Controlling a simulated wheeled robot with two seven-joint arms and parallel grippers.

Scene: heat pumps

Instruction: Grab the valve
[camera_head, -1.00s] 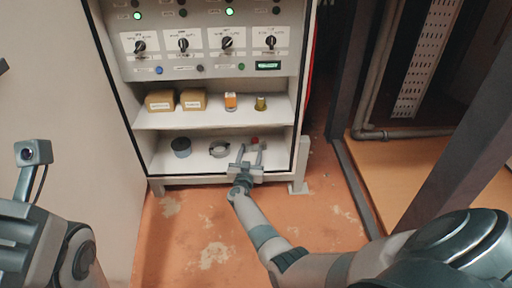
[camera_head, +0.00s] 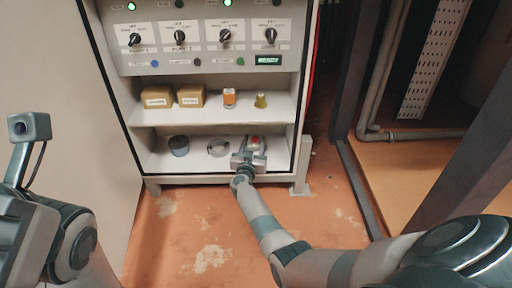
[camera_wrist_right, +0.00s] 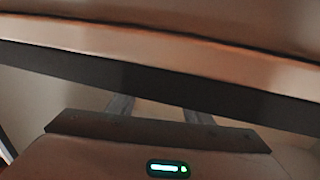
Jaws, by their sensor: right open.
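The valve (camera_head: 255,141), a small thing with a red top, sits on the lower shelf (camera_head: 193,166) at its right side. My right gripper (camera_head: 251,147) reaches into the lower shelf from the front. Its jaws are open, with the valve at or between the fingertips; I cannot tell whether they touch it. In the right wrist view, two grey fingers (camera_wrist_right: 158,108) stand apart and pass behind a dark edge. The valve does not show there. My left arm is at the lower left of the head view, but its gripper is out of view.
A metal ring (camera_head: 218,147) and a dark round tin (camera_head: 179,145) stand left of the valve. The cabinet's right wall is near the gripper.

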